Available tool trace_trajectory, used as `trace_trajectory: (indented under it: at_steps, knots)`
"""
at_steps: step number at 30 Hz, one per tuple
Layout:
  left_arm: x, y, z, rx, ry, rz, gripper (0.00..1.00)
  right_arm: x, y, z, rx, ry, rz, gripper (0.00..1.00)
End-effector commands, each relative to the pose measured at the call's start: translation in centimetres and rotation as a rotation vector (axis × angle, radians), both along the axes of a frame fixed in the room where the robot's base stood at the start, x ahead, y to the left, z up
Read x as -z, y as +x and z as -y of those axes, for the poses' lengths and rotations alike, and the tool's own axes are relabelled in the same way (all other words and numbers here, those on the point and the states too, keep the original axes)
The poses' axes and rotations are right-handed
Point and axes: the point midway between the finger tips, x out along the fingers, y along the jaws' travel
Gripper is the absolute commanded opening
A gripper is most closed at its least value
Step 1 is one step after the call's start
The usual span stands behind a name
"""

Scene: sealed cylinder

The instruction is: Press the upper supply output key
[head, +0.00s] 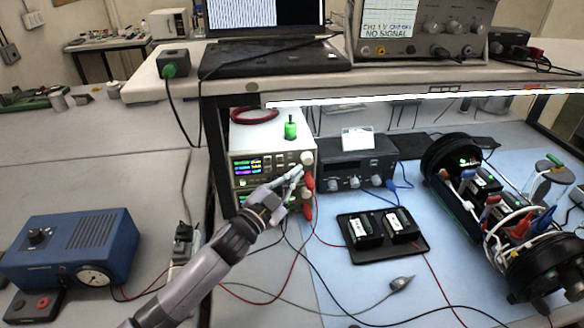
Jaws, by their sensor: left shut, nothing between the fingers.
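Two white bench supplies stand stacked under the shelf. The upper supply (236,146) faces me with a lit, coloured display and a round knob at its right. The lower supply (239,201) is mostly hidden behind my left arm. My left gripper (297,173) is shut and empty, with its fingertips at the right part of the upper supply's front, just below the knob. It covers that part of the panel, so I cannot make out the output key or tell whether the fingertips touch it. My right gripper is not in view.
Red leads hang by the supplies. A dark instrument (355,165) stands to their right. A black tray (382,236) with two modules lies on the blue mat, left of an opened cylinder (490,205). A blue box (70,250) is at the left. The shelf edge (420,98) is above.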

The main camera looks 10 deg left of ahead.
Motion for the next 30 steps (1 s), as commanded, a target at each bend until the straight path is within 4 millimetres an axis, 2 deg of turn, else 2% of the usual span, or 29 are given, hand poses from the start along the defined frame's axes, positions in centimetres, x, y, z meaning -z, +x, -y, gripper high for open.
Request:
trace_trajectory:
  at_steps: [17, 30]
  knots:
    - [0.01, 0.00, 0.01, 0.000, 0.000, 0.000, 0.00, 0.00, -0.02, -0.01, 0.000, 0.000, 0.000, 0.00]
    - [-0.02, 0.77, -0.31, 0.000, 0.001, 0.001, 0.00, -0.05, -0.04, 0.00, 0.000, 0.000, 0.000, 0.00]
